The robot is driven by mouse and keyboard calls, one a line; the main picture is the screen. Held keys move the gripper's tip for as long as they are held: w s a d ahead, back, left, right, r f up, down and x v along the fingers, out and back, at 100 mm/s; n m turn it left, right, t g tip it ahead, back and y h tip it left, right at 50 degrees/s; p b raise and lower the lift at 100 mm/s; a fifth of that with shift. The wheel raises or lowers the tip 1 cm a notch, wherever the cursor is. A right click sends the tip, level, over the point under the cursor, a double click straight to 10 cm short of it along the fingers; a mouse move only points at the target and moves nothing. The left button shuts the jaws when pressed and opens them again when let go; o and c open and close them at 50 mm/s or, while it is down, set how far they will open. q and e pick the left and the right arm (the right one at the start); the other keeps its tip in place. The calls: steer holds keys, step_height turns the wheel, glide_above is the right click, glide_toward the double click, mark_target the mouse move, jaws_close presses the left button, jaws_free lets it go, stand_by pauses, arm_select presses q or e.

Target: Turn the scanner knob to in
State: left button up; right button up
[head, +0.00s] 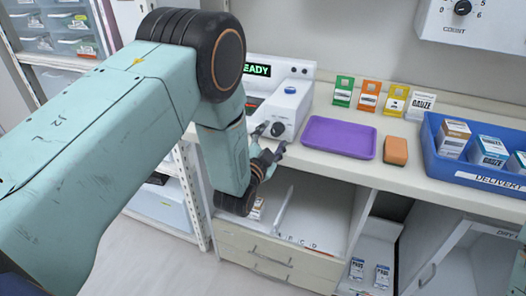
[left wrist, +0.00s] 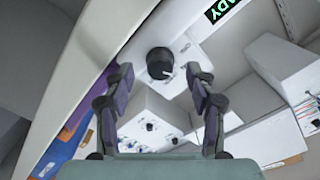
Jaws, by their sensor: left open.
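The scanner (head: 290,103) is a white unit on the counter with a green lit display reading "EADY", its left part hidden by my arm. Its dark round knob (head: 277,129) is on the front face. In the left wrist view the knob (left wrist: 160,61) shows a small pale mark at its lower right. My left gripper (head: 270,141) is open in front of the knob. In the left wrist view its fingers (left wrist: 159,74) stand on either side of the knob, with gaps; contact is not visible. Labels around the knob are too small to read. My right gripper is not in view.
A purple tray (head: 339,137), an orange sponge (head: 396,151) and a blue delivery bin (head: 436,152) are on the counter at right. Small coloured packets stand behind the tray. Open shelves (head: 318,208) and drawers are below the counter edge.

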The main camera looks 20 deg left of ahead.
arm_select(q)
steer(key=s, duration=1)
steer(key=shift+a, duration=0.15)
steer(key=shift+r, duration=0.1)
steer(key=s+a+f+n+g, duration=0.1)
steer(key=s+f+n+g, duration=0.3)
steer(key=f, duration=0.4)
steer(key=s+a+f+n+g, duration=0.1)
steer(key=s+f+n+g, duration=0.1)
steer(key=s+f+g, duration=0.4)
steer(key=s+f+n+g+b, duration=0.1)
steer(key=s+f+g, duration=0.3)
steer(key=s, duration=0.9)
steer(key=s+a+f+n+g+b, duration=0.1)
steer(key=s+f+g, duration=0.3)
steer(key=s, duration=0.9)
steer(key=shift+f+n, duration=0.9)
steer(key=shift+f, duration=0.05)
